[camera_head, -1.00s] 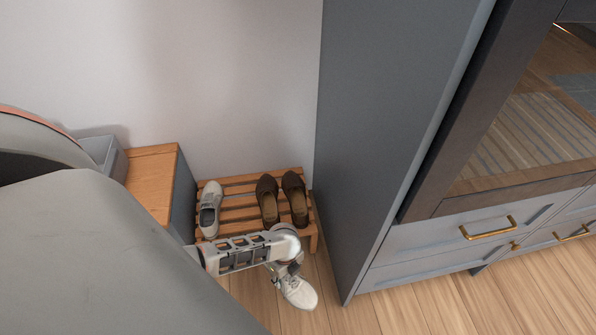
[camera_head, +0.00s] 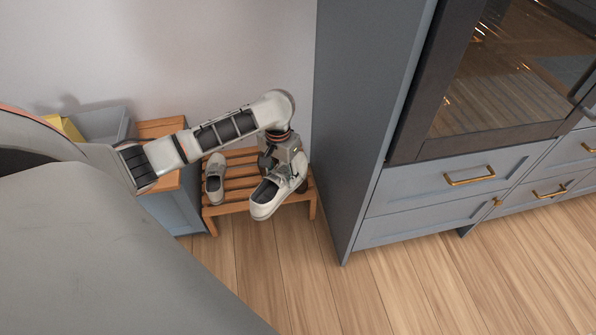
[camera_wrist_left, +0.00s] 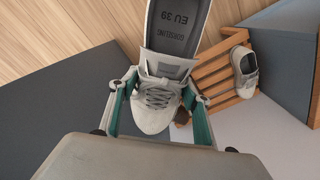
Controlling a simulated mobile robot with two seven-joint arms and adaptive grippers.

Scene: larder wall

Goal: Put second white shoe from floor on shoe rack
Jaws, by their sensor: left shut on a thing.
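My left gripper (camera_head: 283,162) is shut on a white shoe (camera_head: 264,199) and holds it over the right front part of the wooden shoe rack (camera_head: 238,184). In the left wrist view the held shoe (camera_wrist_left: 176,30) has its toe between the fingers (camera_wrist_left: 158,112) and its heel pointing away. Another white shoe (camera_head: 215,180) stands on the rack's left side; it also shows in the left wrist view (camera_wrist_left: 243,70). The brown shoes on the rack are mostly hidden behind my gripper and the held shoe. My right gripper is not in view.
A tall grey-blue cabinet (camera_head: 360,90) stands close to the rack's right side. A wood-topped grey box (camera_head: 178,209) stands on its left, and a wall (camera_head: 200,50) lies behind. The wooden floor (camera_head: 300,285) in front is clear.

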